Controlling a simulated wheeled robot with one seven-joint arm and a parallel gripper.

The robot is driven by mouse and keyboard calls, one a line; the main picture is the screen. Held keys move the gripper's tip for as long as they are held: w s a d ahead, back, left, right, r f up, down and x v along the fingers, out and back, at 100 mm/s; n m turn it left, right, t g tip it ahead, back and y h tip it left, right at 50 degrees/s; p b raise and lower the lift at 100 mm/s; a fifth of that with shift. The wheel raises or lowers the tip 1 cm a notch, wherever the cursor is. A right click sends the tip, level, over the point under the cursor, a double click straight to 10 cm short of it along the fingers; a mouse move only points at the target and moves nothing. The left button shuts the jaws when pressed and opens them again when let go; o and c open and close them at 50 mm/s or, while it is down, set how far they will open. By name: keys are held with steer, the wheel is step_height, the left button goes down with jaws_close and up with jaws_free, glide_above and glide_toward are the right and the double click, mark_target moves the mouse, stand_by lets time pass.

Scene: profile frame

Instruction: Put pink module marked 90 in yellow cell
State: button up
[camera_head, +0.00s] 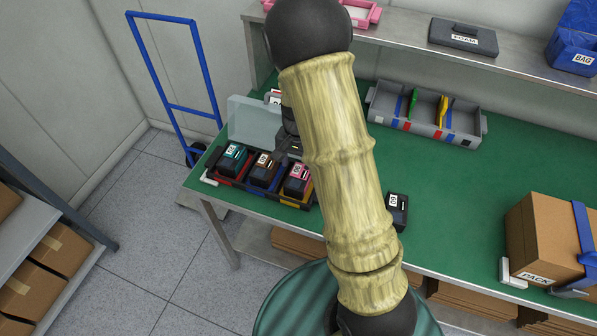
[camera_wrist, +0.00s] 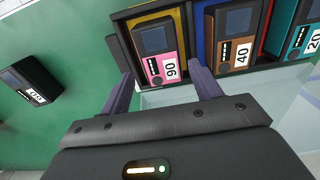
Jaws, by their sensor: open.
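The pink module marked 90 (camera_wrist: 160,56) stands in the yellow cell (camera_wrist: 183,22), at one end of the dark case. It also shows at the right end of the case in the head view (camera_head: 297,180). My gripper (camera_wrist: 165,88) is open and empty, its fingers apart near the lower edge of the pink module in the wrist view. In the head view my gripper (camera_head: 287,150) is just behind the case, partly hidden by my arm. Whether the module sits fully down in the cell is hard to tell.
A brown module marked 40 (camera_wrist: 234,38) and a teal module marked 20 (camera_wrist: 300,40) fill the neighbouring cells. The clear lid (camera_head: 250,122) stands up behind them. A black module (camera_head: 397,208) lies on the green table. A grey divided bin (camera_head: 385,107) and a carton (camera_head: 545,235) stand farther right.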

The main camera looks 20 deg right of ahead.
mark_target(300, 178)
step_height(300, 178, up, 6)
steer(key=shift+f, duration=0.2)
steer(key=shift+s, duration=0.1)
stand_by(0.4)
steer(key=s+r+n+t, duration=0.1)
steer(key=s+r+n, duration=0.2)
steer(key=s, duration=0.4)
steer(key=s+r+n+t, duration=0.1)
steer(key=s+r+n, duration=0.2)
steer(key=s, duration=0.4)
steer(key=shift+n+t, duration=0.3)
steer(key=shift+n, duration=0.3)
steer(key=shift+s+r, duration=0.1)
steer(key=shift+w+p+v, duration=0.2)
steer(key=shift+p+v, duration=0.75)
steer(key=shift+p, duration=0.1)
